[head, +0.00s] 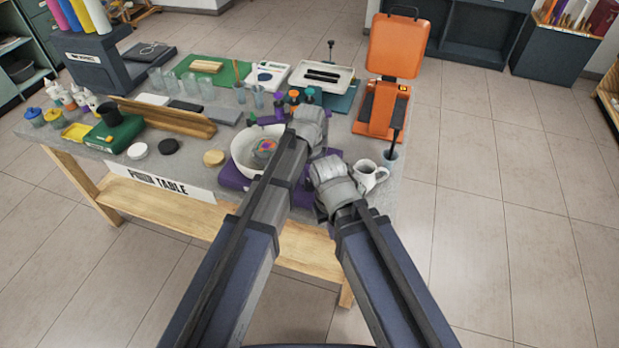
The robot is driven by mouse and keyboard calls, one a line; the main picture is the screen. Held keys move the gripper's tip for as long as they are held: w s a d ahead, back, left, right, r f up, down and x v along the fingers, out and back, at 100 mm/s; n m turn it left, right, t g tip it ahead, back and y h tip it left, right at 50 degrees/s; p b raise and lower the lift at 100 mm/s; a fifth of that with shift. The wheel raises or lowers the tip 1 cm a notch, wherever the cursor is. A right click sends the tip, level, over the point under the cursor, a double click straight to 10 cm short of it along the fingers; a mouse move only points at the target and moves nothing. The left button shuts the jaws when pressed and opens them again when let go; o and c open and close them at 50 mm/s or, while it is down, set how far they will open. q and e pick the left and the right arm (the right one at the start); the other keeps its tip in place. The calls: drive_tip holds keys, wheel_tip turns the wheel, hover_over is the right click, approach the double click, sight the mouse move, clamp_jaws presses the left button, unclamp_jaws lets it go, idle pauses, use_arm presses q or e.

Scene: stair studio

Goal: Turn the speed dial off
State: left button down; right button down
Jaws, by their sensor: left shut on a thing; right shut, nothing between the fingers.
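A purple machine (234,179) with a white bowl (241,151) stands at the table's near side. A round, many-coloured piece (265,147) shows inside the bowl. No speed dial can be made out; my arms cover the machine's right part. My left gripper (312,119) is just right of the bowl's far side, near some small capped bottles (294,99). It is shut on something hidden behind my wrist. My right gripper (328,169) is lower, right of the bowl and left of a white mug (369,176). It is shut and empty, its fingertips mostly hidden.
The grey table (222,143) is crowded. Clear cups (182,84), a wooden rail (165,119) and a green box (114,133) are on the left. The floor at right is clear.

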sight(310, 182)
use_arm(q)
drive_tip(key=shift+c, duration=2.3)
unclamp_jaws()
wheel_tip(310, 182, up, 8)
drive_tip(key=p, duration=0.8)
drive_tip(key=shift+f, duration=0.1)
